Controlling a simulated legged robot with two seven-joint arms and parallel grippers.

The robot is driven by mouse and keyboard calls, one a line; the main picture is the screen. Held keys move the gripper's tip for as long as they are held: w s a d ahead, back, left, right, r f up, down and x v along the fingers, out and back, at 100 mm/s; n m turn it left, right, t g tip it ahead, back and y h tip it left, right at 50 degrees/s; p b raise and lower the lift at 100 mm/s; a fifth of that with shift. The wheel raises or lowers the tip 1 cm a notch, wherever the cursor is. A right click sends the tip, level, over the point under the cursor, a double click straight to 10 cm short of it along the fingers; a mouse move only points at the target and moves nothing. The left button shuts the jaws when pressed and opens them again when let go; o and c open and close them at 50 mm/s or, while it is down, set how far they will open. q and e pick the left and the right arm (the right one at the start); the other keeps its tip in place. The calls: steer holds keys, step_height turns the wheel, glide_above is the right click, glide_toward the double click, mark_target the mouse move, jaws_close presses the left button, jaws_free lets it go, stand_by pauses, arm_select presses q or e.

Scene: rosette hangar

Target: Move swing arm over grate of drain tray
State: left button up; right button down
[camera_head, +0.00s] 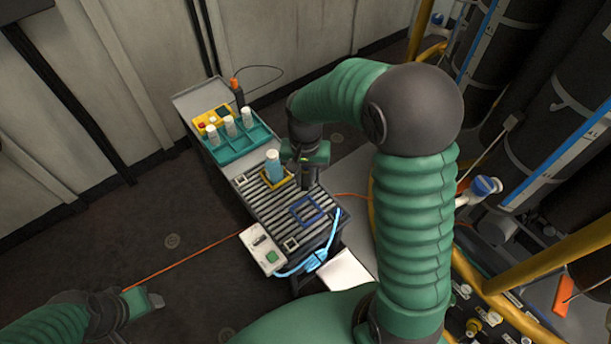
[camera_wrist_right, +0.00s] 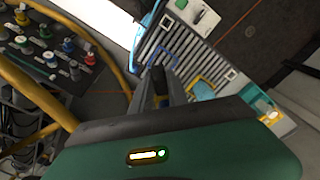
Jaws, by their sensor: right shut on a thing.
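The drain tray's slatted grate (camera_head: 266,208) lies on a narrow bench and also shows in the right wrist view (camera_wrist_right: 181,47). My right gripper (camera_head: 308,182) is over the grate, just right of a bottle with blue liquid (camera_head: 273,167). In the right wrist view its fingers (camera_wrist_right: 161,88) are closed around a dark upright piece (camera_wrist_right: 159,76), which looks like part of the swing arm. The rest of the swing arm is hidden or cannot be made out. My left gripper (camera_head: 150,300) is low at the left, away from the bench; its jaws are unclear.
A teal rack (camera_head: 240,145) with several white-capped bottles stands behind the grate. Yellow and blue square frames (camera_head: 307,211) mark the grate. A white box with a green button (camera_head: 264,252) is at its front left. Pipes and a valve panel (camera_wrist_right: 50,45) crowd the right side.

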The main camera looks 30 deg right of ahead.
steer(key=w+a+m+p, duration=0.6)
steer(key=w+m, duration=0.3)
steer(key=w, duration=0.3)
steer(key=shift+a+p, duration=0.2)
steer(key=shift+p, duration=0.1)
steer(key=shift+w+m, duration=0.15)
steer(key=shift+m, duration=0.15)
steer(key=c, duration=1.3)
jaws_free()
